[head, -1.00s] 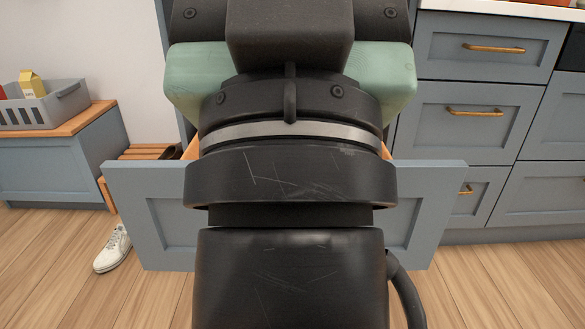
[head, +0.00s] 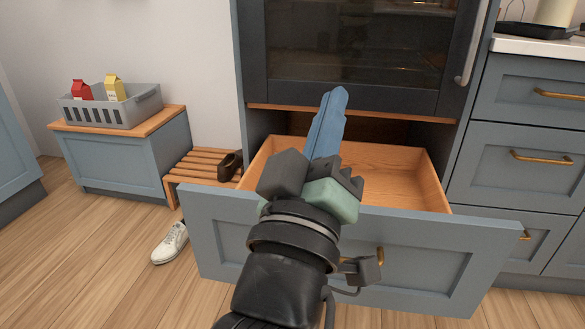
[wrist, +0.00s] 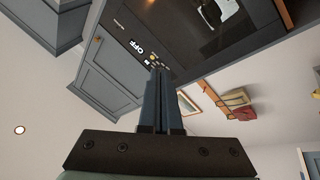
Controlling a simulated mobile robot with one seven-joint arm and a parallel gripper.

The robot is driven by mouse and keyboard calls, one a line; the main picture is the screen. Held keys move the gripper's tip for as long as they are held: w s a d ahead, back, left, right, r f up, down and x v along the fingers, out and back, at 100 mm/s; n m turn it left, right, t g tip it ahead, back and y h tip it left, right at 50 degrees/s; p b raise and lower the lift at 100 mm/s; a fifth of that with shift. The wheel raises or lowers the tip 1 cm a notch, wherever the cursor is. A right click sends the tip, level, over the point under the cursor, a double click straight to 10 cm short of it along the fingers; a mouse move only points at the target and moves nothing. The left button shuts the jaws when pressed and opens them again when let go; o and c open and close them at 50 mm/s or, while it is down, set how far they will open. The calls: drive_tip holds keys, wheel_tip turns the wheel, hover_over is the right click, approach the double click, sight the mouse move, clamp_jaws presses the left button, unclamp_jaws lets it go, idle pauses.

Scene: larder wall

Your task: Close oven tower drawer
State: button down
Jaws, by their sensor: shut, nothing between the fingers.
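The oven tower drawer stands open below the dark oven (head: 350,45). Its blue-grey front panel (head: 440,255) is pulled well out, and its wooden inside (head: 400,180) looks empty where visible. A brass handle on the front is mostly hidden by my arm. My gripper (head: 334,95) is above the open drawer, pointing up and toward the oven, its blue fingers together and empty. In the wrist view my gripper (wrist: 158,75) is also shut, with the oven's display panel reading OFF beyond it; the drawer is not recognisable there.
A slatted wooden rack (head: 195,172) with a dark shoe stands left of the drawer. A white shoe (head: 170,243) lies on the floor. A grey basket (head: 112,107) with cartons sits on a low cabinet. Drawer cabinets (head: 525,115) stand at the right.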

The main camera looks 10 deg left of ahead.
drive_tip(key=w+a+f+n+g+p, duration=0.25)
drive_tip(key=a+f+n+p, duration=0.25)
drive_tip(key=f+n, duration=0.25)
drive_tip(key=n+g+y+p, duration=0.2)
drive_tip(key=n+p, duration=0.8)
drive_tip(key=n, duration=1.2)
approach(248, 209)
drive_tip(key=w+b, duration=0.2)
drive_tip(key=w, duration=0.5)
drive_tip(key=shift+d+b, duration=0.1)
drive_tip(key=shift+b, duration=0.3)
